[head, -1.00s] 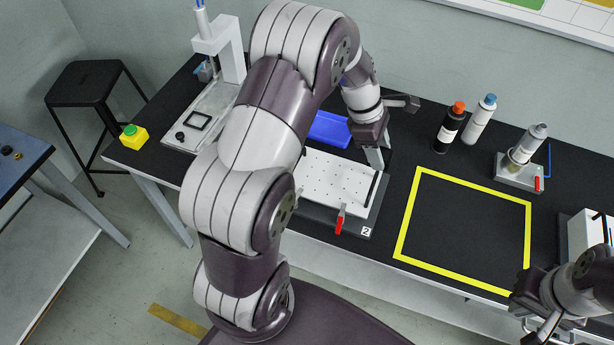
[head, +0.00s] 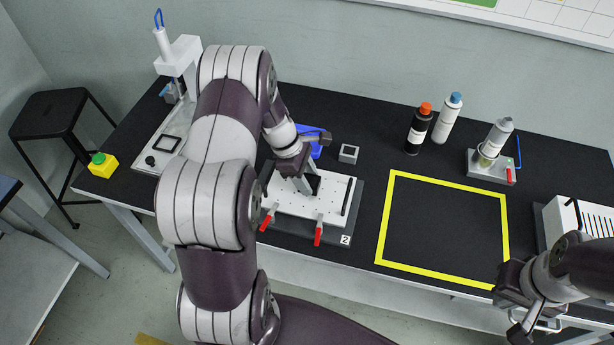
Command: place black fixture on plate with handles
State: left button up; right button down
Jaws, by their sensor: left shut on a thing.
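The white perforated plate (head: 290,208) lies on a dark base on the bench, with a black handle (head: 347,196) along its right side. Its left side is mostly hidden by my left arm. My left gripper (head: 311,186) points down over the plate's upper middle, shut on the small black fixture (head: 315,184). The fixture is mostly hidden by the fingers, and I cannot tell whether it touches the plate. My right gripper (head: 522,322) is at the lower right, away from the plate; its fingers are unclear.
Red clamps (head: 318,234) stand at the plate's front edge. A grey block (head: 349,153) and a blue tray (head: 312,148) lie behind it. Bottles (head: 418,130) stand at the back. The yellow-framed area (head: 384,222) to the right is empty.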

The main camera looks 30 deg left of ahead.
pick_arm(q)
jog(key=o, duration=1.2)
jog(key=shift+f, duration=0.15)
jog(key=shift+c, duration=0.2)
jog(key=shift+a+r, duration=0.1)
jog(key=shift+r, duration=0.35)
jog(key=v, duration=1.1)
jog(key=s+d+r+m+y+p, duration=0.1)
jog(key=s+d+r+m+y, duration=0.1)
jog(key=s+d+m, duration=0.4)
jog(key=s+d+r+m+y+p, duration=0.2)
jog(key=s+d+m, duration=0.4)
jog(key=m, duration=0.8)
jog(key=shift+s+d+r+m+p, duration=0.3)
jog(key=shift+s+d+r+m, duration=0.1)
jog(key=shift+d+r, duration=0.35)
